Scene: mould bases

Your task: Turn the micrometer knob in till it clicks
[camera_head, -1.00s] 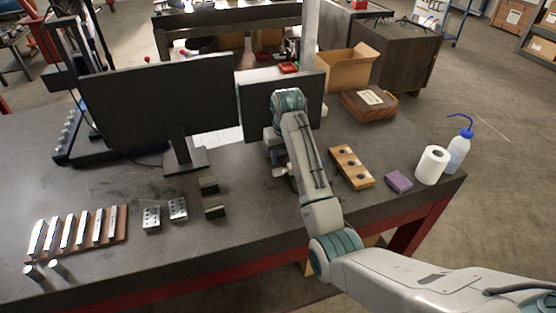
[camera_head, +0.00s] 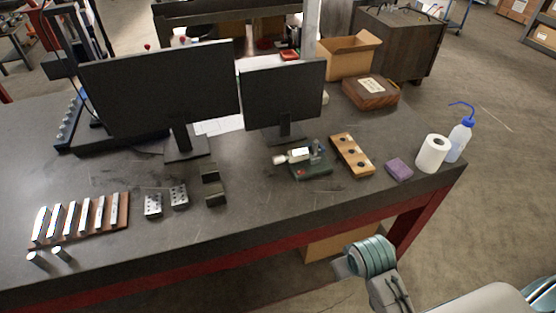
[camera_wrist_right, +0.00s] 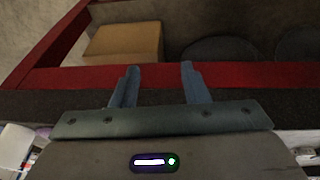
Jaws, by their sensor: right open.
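The micrometer (camera_head: 300,155) lies on a dark green base (camera_head: 312,170) on the grey bench, in front of the right monitor. Its pale knob end (camera_head: 279,160) points left. My right arm is down at the lower right of the head view, off the bench's front edge and well clear of the micrometer. In the right wrist view my right gripper (camera_wrist_right: 160,70) has its two fingers apart with nothing between them. It faces the red bench frame and a cardboard box below. The micrometer is not seen in the wrist view. My left gripper is not in view.
A wooden block with holes (camera_head: 351,155) stands just right of the micrometer, then a purple sponge (camera_head: 399,169), a paper roll (camera_head: 432,153) and a wash bottle (camera_head: 460,138). Metal blocks (camera_head: 178,196) lie to the left. The bench front (camera_head: 270,215) is clear.

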